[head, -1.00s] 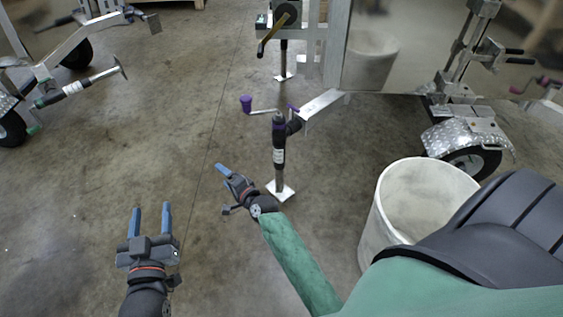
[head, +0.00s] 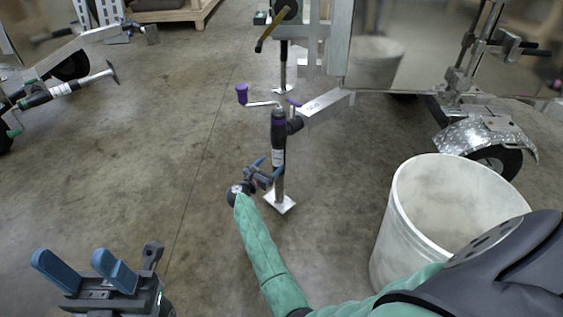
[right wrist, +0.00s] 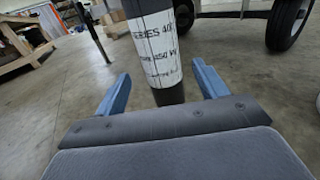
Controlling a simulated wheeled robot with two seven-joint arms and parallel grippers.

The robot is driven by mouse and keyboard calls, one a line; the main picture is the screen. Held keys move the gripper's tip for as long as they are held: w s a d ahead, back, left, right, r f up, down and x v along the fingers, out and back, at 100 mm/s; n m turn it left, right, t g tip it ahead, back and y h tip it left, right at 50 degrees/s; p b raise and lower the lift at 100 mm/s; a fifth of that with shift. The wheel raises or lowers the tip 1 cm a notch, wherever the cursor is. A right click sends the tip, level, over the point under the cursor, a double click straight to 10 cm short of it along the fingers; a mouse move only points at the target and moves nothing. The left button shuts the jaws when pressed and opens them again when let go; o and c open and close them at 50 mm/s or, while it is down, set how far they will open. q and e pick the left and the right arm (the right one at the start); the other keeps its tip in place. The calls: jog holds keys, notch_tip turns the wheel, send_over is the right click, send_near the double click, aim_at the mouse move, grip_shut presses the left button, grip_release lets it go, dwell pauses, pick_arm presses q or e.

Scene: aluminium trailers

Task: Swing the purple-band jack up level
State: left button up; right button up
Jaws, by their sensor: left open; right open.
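The purple-band jack (head: 278,135) stands upright below the end of a trailer beam, its foot plate (head: 280,203) at the floor. Its crank with a purple grip (head: 242,94) points left at the top. My right gripper (head: 268,167) is open at the jack's lower tube. In the right wrist view the jack's labelled tube (right wrist: 155,50) stands ahead, between the directions of the two blue fingers (right wrist: 160,92); I cannot tell whether they touch it. My left gripper (head: 84,270) is open and empty at the lower left, away from the jack.
A white bin (head: 440,215) stands on the floor at the right, close to my right arm. Trailer wheels (head: 495,160) are behind it. Another jack (head: 65,88) lies level at the far left. A second jack with a yellow crank (head: 268,30) stands behind. The floor at centre left is clear.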

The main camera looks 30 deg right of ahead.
aim_at(281, 155)
jog(key=shift+w+d, duration=0.2)
jog(key=shift+d, duration=0.4)
jog(key=shift+b+x, duration=0.7)
jog(key=shift+x, duration=2.55)
jog(key=shift+f, duration=0.1)
jog(key=c, duration=1.4)
